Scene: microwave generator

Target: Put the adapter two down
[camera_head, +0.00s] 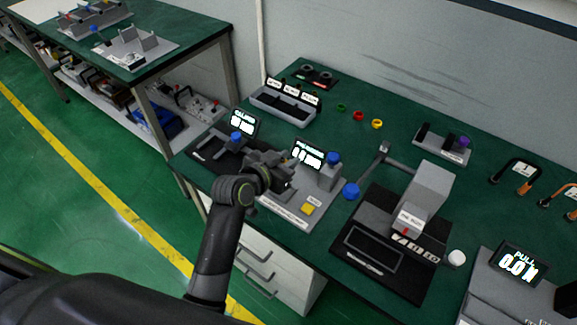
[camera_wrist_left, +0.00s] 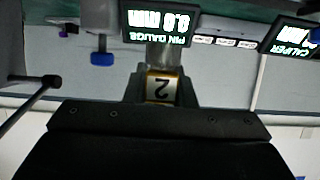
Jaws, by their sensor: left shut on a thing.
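Adapter two (camera_wrist_left: 160,88) shows in the left wrist view as a small brass-coloured piece with a white label reading "2", upside down there. My left gripper (camera_head: 284,184) is shut on it, at the pin gauge station. In the head view the gripper hides the adapter. The pin gauge display (camera_head: 309,156) is just beyond the gripper, and its grey base plate (camera_head: 289,211) lies below. The display also shows in the left wrist view (camera_wrist_left: 158,25). I cannot tell whether the adapter touches the station. My right gripper is not in view.
The caliper station with its display (camera_head: 243,123) is to the left. A grey slotted holder with labels (camera_head: 283,106) stands behind. A lever press (camera_head: 425,200) is to the right. Small coloured rings (camera_head: 358,116) lie at the back, with bare green table around them.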

